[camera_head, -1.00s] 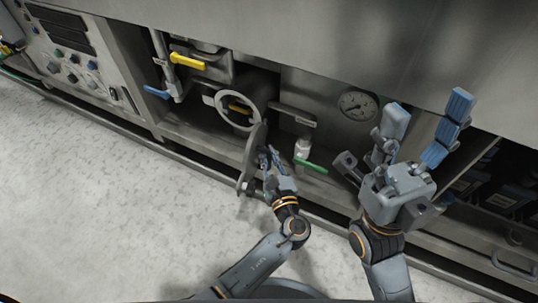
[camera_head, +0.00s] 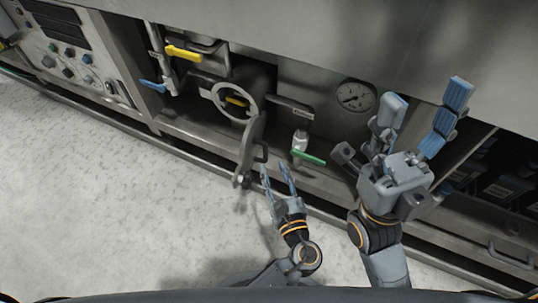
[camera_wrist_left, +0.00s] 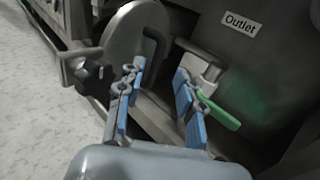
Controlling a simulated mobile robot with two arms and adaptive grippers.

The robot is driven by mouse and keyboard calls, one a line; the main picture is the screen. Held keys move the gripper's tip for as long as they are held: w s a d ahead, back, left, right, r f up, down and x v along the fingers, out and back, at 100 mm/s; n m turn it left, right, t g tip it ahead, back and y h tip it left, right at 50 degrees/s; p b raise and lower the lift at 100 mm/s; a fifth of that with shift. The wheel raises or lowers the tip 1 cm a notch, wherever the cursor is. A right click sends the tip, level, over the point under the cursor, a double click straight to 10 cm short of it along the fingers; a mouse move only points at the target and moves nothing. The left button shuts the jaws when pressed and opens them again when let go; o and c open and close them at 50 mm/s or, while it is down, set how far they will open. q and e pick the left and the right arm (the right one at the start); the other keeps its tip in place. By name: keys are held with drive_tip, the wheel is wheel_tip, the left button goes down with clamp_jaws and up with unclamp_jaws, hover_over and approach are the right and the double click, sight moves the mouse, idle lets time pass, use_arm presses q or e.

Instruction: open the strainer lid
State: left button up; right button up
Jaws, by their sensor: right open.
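The strainer lid (camera_head: 249,143) is a grey metal disc seen nearly edge-on in the head view. It stands swung out from the round strainer opening (camera_head: 235,101), whose ring and dark inside show. A bar handle (camera_head: 263,153) sits on the lid's right face. In the left wrist view the lid (camera_wrist_left: 127,38) is at the upper left. My left gripper (camera_head: 276,168) is open and empty, just below and right of the lid, its fingers apart from the handle. My right gripper (camera_head: 428,95) is open and empty, up and to the right, in front of the machine.
A green-handled valve (camera_head: 308,157) is right of the lid, close to my left gripper. Yellow (camera_head: 184,53) and blue (camera_head: 153,86) valve handles are left of the opening. A gauge (camera_head: 355,97) sits on the panel. The floor (camera_head: 110,185) at left is clear.

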use_arm(q)
drive_tip(key=v, duration=0.4)
drive_tip(key=shift+w, duration=0.1)
idle(0.4)
